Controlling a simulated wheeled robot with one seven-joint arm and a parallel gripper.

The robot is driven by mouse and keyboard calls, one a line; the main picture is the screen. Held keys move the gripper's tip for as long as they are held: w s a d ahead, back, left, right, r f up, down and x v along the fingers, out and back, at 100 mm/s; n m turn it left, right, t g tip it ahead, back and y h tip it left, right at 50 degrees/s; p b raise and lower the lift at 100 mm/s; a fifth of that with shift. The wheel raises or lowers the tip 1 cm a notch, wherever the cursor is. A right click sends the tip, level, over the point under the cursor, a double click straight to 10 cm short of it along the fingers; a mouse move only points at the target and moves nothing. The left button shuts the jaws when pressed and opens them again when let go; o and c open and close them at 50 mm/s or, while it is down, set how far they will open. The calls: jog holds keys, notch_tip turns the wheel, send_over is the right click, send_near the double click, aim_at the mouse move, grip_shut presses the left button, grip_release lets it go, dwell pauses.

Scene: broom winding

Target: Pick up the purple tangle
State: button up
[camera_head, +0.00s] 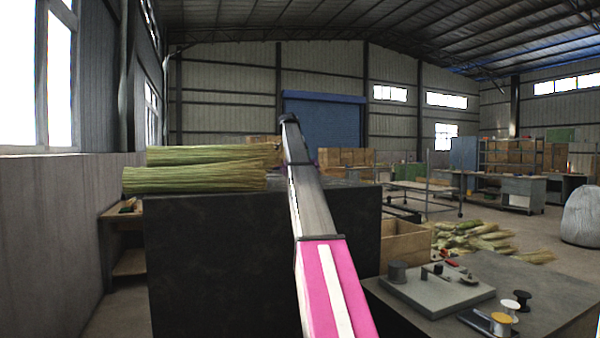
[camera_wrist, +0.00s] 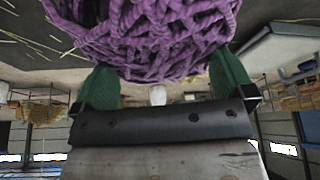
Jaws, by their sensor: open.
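The purple tangle (camera_wrist: 150,35) is a lumpy mass of thick purple strands. It fills the top middle of the wrist view, right at the fingertips of my gripper (camera_wrist: 164,70). My gripper's two green fingers stand apart, one on each side of the tangle's near part. I cannot tell whether they touch it. The wrist view appears upside down. In the head view my arm hides most of the gripper and tangle; only a trace of purple shows beside the arm's far end.
A dark block-like bench (camera_head: 230,250) stands ahead, with straw bundles (camera_head: 195,178) on its left. A wooden crate (camera_head: 405,240) stands to its right. A grey table (camera_head: 545,290) at front right holds a flat device (camera_head: 435,287) and several spools. Loose straw lies on the floor behind.

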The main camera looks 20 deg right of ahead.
jog(key=shift+w+d+f, duration=0.1)
jog(key=shift+d+f, duration=0.15)
jog(key=shift+f, duration=0.3)
jog(key=shift+f, duration=0.1)
jog(key=c, duration=1.2)
jog(key=shift+c, duration=0.2)
